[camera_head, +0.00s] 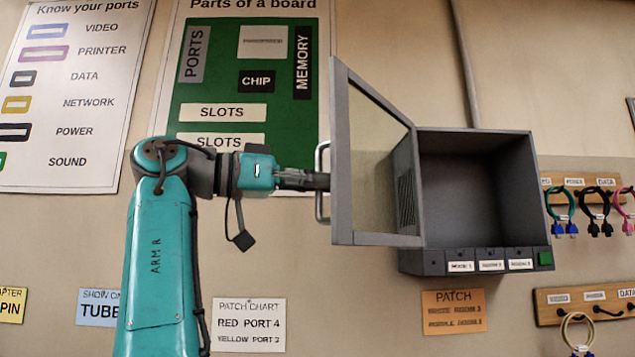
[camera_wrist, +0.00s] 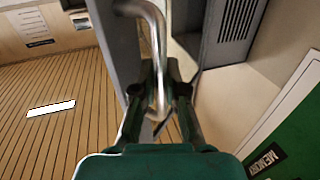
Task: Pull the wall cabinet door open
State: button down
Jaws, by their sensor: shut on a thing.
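The wall cabinet (camera_head: 468,190) is a dark grey box on the wall, and its inside looks empty. Its glass-paned door (camera_head: 342,150) stands wide open, swung out on the cabinet's left side. A silver bar handle (camera_head: 320,155) is on the door's outer face. My gripper (camera_head: 322,181) reaches the handle from the left. In the wrist view my gripper (camera_wrist: 160,90) is shut around the handle (camera_wrist: 155,35), with the door's grey frame (camera_wrist: 118,45) beside it. The fingertips are partly hidden by the handle and door in the head view.
Hooks with coloured cables (camera_head: 590,205) hang right of the cabinet, with another rack (camera_head: 590,300) below. A green board poster (camera_head: 250,110) and a ports chart (camera_head: 70,90) are on the wall behind my arm. Open slatted floor (camera_wrist: 55,110) shows in the wrist view.

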jog(key=shift+w+a, duration=0.1)
dwell(0.3)
jog(key=c, duration=1.2)
grip_release()
jog(key=v, duration=0.7)
jog(key=shift+a, duration=0.2)
